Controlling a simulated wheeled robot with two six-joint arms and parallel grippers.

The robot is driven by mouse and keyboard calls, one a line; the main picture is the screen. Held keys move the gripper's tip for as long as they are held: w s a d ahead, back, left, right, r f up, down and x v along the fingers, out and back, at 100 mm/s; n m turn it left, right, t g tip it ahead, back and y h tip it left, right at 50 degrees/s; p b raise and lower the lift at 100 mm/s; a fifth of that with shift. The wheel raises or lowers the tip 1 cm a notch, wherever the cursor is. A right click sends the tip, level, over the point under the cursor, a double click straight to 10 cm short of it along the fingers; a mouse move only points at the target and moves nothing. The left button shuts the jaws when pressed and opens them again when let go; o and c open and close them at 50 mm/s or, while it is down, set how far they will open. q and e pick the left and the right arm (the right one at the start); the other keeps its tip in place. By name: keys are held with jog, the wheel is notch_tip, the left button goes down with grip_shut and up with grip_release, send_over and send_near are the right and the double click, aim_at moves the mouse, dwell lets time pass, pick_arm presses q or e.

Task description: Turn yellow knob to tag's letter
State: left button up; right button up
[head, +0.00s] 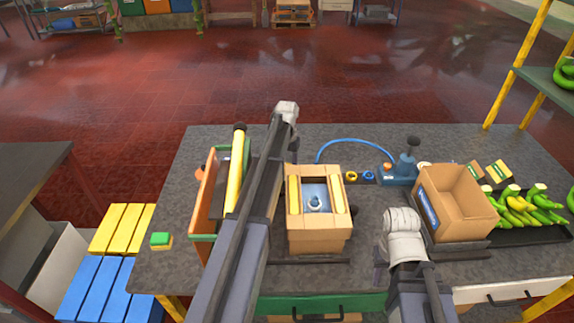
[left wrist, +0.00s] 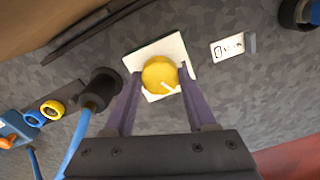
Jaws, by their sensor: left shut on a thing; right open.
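The yellow knob (left wrist: 158,74) is round with a white pointer line and sits on a white square plate (left wrist: 172,48). In the left wrist view the pointer runs toward the lower right. My left gripper (left wrist: 157,79) is shut on the knob, a purple finger on each side. A white tag (left wrist: 227,48) with dark marks lies to the right of the plate; I cannot read its letter surely. In the head view my left arm hides the knob and its gripper. My right gripper (head: 403,235) is over the table's front, open, its fingers poorly shown.
A black fitting (left wrist: 101,90) with a blue hose stands close left of my left gripper. Open cardboard boxes (head: 319,240) and (head: 455,205), a blue pump-like device (head: 398,174) and bananas (head: 520,208) crowd the table.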

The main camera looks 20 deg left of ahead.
dwell(0.4)
pick_arm(q)
jog(key=o, duration=1.4)
jog(key=shift+c, duration=0.2)
jog(key=shift+r, duration=0.1)
notch_tip(320, 180, up, 8)
jog(key=p, duration=0.7)
jog(key=shift+f+p, duration=0.2)
jog(key=shift+p, duration=0.2)
